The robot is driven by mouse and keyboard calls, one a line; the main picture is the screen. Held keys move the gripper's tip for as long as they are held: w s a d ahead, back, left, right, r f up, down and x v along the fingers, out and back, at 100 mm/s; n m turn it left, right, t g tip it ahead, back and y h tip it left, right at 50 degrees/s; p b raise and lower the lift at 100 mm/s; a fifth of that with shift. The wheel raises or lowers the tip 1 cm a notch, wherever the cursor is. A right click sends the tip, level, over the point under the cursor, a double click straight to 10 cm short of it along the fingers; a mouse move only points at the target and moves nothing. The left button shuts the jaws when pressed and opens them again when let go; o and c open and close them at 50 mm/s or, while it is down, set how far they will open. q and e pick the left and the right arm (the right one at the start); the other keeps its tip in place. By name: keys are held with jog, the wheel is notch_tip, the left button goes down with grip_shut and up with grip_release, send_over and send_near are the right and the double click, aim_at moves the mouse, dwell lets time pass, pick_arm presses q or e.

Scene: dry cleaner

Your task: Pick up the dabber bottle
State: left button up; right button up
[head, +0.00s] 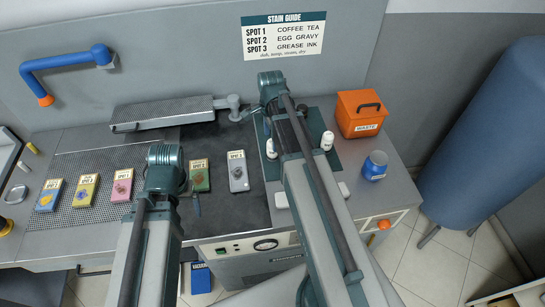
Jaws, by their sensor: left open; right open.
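A small white bottle (327,140) stands upright on a dark green mat (345,157) right of my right arm. Another white bottle (271,148) is on the mat left of that arm, partly covered by it. I cannot tell from this view which is the dabber bottle. My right gripper (285,130) is over the mat between these bottles, mostly hidden by its own arm. My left gripper (166,180) is over the counter near the spot cards, its fingertips hidden behind the arm. Both are open, and I see nothing held.
An orange waste box (359,113) and a blue jar (375,165) stand at the right. Several coloured spot cards lie across the counter, including a grey one (238,172). The dark middle surface is mostly clear.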

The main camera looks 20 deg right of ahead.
aim_at(271, 156)
pick_arm(q)
jog(key=shift+f+b, duration=2.6)
jog(key=shift+f, duration=0.15)
pick_arm(e)
jog(key=shift+s+d+f, duration=0.1)
jog(key=shift+s+f, duration=0.05)
jog(key=shift+f, duration=1.25)
jog(key=shift+s+d+f, duration=0.1)
jog(key=shift+f, duration=1.25)
jog(key=shift+r, duration=0.1)
pick_arm(q)
jog(key=shift+r, duration=0.1)
pick_arm(e)
grip_shut()
